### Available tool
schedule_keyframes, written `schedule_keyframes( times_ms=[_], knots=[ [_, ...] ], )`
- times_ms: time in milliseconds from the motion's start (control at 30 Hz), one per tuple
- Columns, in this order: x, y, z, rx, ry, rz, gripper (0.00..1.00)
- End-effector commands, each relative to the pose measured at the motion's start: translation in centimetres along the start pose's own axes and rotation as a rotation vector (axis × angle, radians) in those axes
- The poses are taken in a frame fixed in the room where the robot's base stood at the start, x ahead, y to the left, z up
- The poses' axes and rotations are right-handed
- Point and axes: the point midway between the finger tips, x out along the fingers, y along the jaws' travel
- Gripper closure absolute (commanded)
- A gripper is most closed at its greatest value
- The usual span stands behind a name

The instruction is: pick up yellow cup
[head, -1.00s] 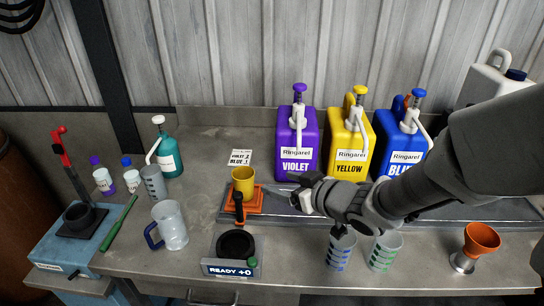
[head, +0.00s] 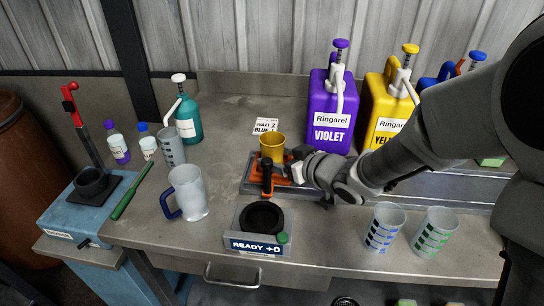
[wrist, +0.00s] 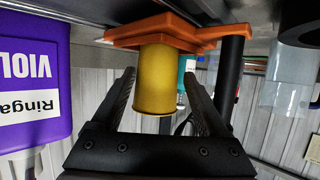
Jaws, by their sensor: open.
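The yellow cup (head: 272,147) stands upright on the orange stand (head: 282,178) on the bench. My gripper (head: 294,170) is beside the cup on its right in the head view. In the wrist view, which looks upside down, the yellow cup (wrist: 155,80) sits between the two dark fingers of my gripper (wrist: 160,98). The fingers are open, with a gap on each side of the cup. I cannot tell from the head view how far the fingertips reach around it.
A black-handled lever (head: 267,180) stands just in front of the cup. The violet jug (head: 330,110) and yellow jug (head: 384,105) stand behind to the right. Two graduated cups (head: 384,228) stand right.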

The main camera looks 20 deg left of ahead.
Motion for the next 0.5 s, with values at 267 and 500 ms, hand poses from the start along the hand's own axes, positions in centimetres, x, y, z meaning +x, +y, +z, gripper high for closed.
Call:
schedule_keyframes(
  times_ms=[267,500],
  knots=[
    [2.6,0.1,0.1,-0.001,-0.001,-0.002,0.23],
    [5.7,0.3,0.0,0.0,-0.001,-0.001,0.23]
  ],
)
